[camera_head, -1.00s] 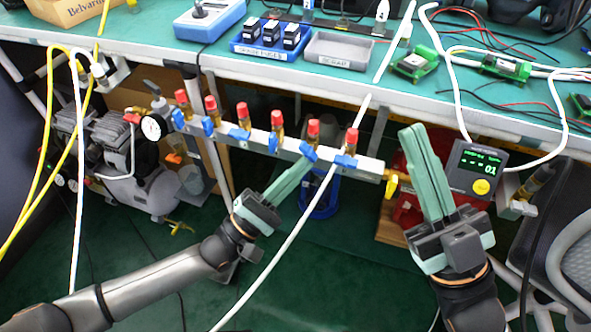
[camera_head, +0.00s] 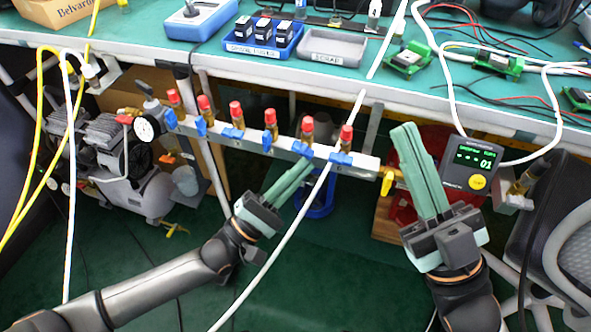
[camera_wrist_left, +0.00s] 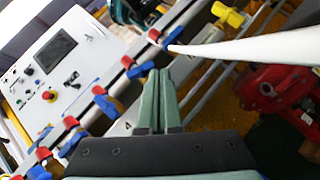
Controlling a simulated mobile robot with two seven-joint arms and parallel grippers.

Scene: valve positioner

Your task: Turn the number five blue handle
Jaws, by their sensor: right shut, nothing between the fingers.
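Several red-capped valves with blue handles line a silver manifold under the bench. Counted from the left, the number five blue handle (camera_head: 301,149) sits below its red cap (camera_head: 307,124). My left gripper (camera_head: 304,166) has its green fingertips just below this handle. In the left wrist view the fingers (camera_wrist_left: 158,75) lie close together, with a blue handle (camera_wrist_left: 140,70) just beyond and left of the tips. I cannot tell whether they touch it or pinch anything. My right gripper (camera_head: 408,130) is shut and empty, pointing up right of the manifold.
A white cable (camera_head: 290,235) runs diagonally past the left gripper and the manifold's right end. A pressure gauge (camera_head: 147,128) is at the manifold's left end, a yellow handle (camera_head: 387,183) at its right. A digital display (camera_head: 474,165) stands by the right gripper. The bench edge (camera_head: 430,104) overhangs.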

